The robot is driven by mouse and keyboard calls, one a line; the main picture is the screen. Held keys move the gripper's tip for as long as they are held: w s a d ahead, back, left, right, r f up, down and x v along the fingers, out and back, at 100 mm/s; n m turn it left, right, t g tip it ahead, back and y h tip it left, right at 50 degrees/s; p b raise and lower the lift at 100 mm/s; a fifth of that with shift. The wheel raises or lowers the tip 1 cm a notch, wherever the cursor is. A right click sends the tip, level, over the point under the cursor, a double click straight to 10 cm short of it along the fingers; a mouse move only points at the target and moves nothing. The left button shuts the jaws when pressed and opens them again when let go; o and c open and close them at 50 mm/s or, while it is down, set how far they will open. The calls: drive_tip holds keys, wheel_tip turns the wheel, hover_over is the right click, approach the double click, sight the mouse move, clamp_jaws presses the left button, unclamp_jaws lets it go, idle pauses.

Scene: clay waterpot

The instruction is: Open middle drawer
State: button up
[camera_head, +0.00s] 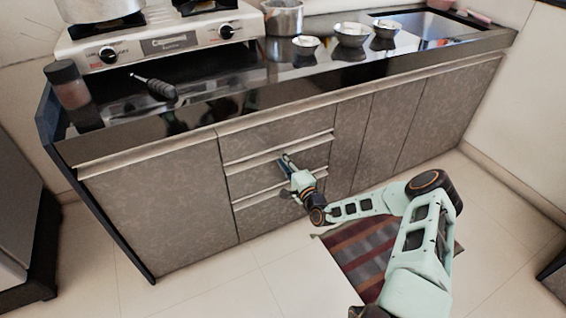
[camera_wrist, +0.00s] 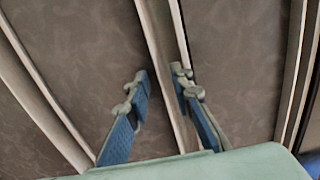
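The middle drawer (camera_head: 262,176) is the second of three grey-brown drawer fronts stacked in the counter. It looks closed, roughly flush with its neighbours. A pale handle strip (camera_head: 245,165) runs along its top edge. My gripper (camera_head: 284,158) is at this strip, right of its middle, and hides part of it. In the wrist view, my gripper (camera_wrist: 160,76) has its two blue fingers apart. A pale strip (camera_wrist: 160,45) passes through the gap between them. I cannot tell whether either finger touches it.
The top drawer (camera_head: 280,133) is above and the bottom drawer (camera_head: 265,212) below. Cabinet doors (camera_head: 160,205) flank the drawers. A striped mat (camera_head: 355,250) lies on the floor under my arm. The tiled floor before the left door is clear.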

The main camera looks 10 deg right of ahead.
drive_tip(key=shift+c, duration=0.6)
clamp_jaws()
drive_tip(key=shift+d, duration=0.1)
